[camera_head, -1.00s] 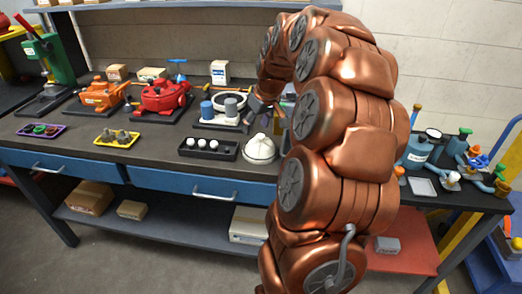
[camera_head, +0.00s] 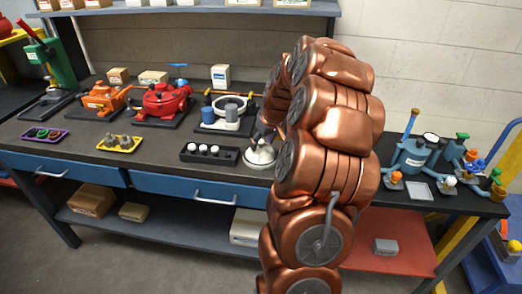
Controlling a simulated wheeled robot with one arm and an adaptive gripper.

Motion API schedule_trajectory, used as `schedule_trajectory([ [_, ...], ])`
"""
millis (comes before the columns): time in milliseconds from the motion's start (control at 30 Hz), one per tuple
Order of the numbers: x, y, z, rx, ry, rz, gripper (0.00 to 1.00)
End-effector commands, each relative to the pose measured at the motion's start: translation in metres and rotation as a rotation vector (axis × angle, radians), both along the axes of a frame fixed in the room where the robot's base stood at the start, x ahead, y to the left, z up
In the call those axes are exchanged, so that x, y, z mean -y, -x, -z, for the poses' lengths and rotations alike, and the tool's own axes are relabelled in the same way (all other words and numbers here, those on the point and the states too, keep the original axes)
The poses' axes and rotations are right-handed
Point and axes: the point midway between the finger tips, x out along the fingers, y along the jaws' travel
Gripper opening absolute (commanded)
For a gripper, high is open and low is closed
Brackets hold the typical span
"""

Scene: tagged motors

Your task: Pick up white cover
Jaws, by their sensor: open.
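The white cover (camera_head: 260,158) is a domed lid on the dark bench top, near the front edge, right of a black tray. My gripper (camera_head: 262,138) is open, just above the cover's top and overlapping it in this view. My copper arm hides the area right of the cover. I cannot tell whether the fingers touch the cover.
The black tray (camera_head: 208,153) with small white pieces stands left of the cover. A white-ringed motor assembly (camera_head: 227,112) is behind, with a red motor (camera_head: 161,97) further left. Blue pump parts (camera_head: 416,155) stand at right. A shelf (camera_head: 185,14) hangs above the bench.

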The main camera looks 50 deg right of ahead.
Motion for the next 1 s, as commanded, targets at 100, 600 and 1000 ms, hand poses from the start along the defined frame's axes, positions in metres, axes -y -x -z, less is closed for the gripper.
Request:
schedule_trajectory([
  [100,0.0004,-0.0015,0.0026,0.002,0.001,0.0,0.58],
  [600,-0.0001,-0.0011,0.0029,0.0,0.0,0.0,0.2],
  [1000,-0.0001,-0.0009,0.003,0.0,0.0,0.0,0.0],
])
